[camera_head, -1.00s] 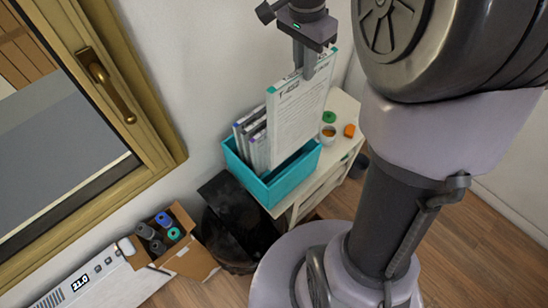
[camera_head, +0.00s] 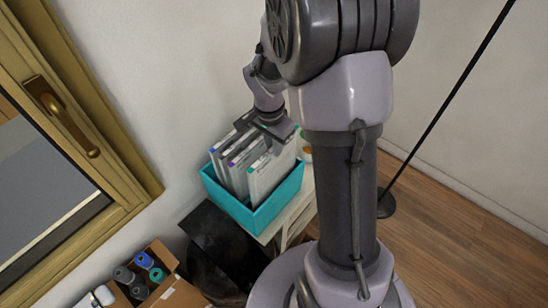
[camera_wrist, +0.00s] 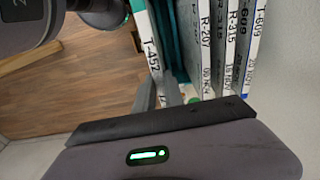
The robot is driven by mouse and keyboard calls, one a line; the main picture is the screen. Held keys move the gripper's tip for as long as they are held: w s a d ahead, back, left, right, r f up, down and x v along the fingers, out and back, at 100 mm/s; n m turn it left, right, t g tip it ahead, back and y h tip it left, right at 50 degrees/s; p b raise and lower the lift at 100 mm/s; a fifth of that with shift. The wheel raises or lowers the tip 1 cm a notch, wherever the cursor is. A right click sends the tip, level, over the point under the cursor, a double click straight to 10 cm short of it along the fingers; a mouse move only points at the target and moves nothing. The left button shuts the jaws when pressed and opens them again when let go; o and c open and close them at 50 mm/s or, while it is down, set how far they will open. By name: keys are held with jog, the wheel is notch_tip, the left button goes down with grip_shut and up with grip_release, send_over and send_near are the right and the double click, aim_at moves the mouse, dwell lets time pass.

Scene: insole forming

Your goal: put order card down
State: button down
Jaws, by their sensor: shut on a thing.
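The order card (camera_head: 272,176) is a flat white board, upright in the front right part of a teal box (camera_head: 254,222). In the wrist view the card (camera_wrist: 149,48) is seen edge-on and reads T-452. My gripper (camera_head: 277,143) is shut on the card's top edge, just above the box. In the wrist view a grey finger (camera_wrist: 167,92) lies against the card. The card's lower part is hidden inside the box, so I cannot tell whether it touches the bottom.
Several other cards (camera_head: 232,158) stand in the box to the left; the wrist view shows labels such as R-207 (camera_wrist: 204,50). An open cardboard box (camera_head: 180,293) with spools is at lower left.

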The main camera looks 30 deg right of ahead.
aim_at(274, 158)
notch_tip(274, 158, down, 5)
jog(key=shift+r+b, duration=0.2)
jog(key=shift+b, duration=0.15)
jog(key=shift+s+f, duration=0.1)
jog(key=shift+f, duration=0.1)
jog(key=c, duration=1.4)
grip_release()
jog(key=shift+c, duration=0.2)
